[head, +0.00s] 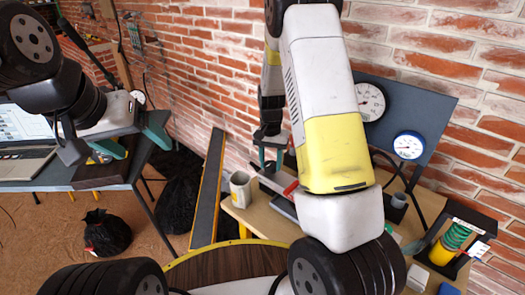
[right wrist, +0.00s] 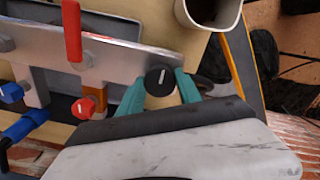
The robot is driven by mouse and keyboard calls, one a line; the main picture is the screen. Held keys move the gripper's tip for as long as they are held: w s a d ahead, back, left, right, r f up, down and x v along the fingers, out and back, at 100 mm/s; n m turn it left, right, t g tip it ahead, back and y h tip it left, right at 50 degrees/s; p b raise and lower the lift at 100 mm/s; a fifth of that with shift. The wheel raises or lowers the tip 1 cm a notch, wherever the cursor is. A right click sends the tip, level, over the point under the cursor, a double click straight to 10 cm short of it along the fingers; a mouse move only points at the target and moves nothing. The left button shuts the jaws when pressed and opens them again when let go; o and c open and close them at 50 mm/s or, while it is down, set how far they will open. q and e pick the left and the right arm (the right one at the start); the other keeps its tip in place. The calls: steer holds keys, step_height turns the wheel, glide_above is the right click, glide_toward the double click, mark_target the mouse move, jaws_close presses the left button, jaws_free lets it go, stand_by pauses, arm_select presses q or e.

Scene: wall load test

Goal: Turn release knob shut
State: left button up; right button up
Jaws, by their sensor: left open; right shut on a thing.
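In the right wrist view, a black round knob (right wrist: 159,80) with a white line sits at the end of a grey metal manifold (right wrist: 125,57). The white line points roughly up the picture. My right gripper (right wrist: 160,90) has its teal fingers on either side of the knob, shut on it. In the head view, my right gripper (head: 271,156) is at the bench, partly hidden by my arm, and the knob cannot be made out. My left gripper (head: 130,146) is open and empty, with teal fingertips, near the laptop table at the left.
The manifold also carries a red lever (right wrist: 72,30), a red knob (right wrist: 84,107) and a blue knob (right wrist: 11,92). A white mug (head: 240,189) stands beside it. Two gauges (head: 369,101) (head: 408,145) are on a blue panel behind. A laptop (head: 25,135) is at left.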

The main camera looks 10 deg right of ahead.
mark_target(270, 164)
steer(key=o, duration=1.4)
steer(key=shift+c, duration=0.2)
step_height(270, 164, up, 8)
steer(key=shift+f, duration=0.1)
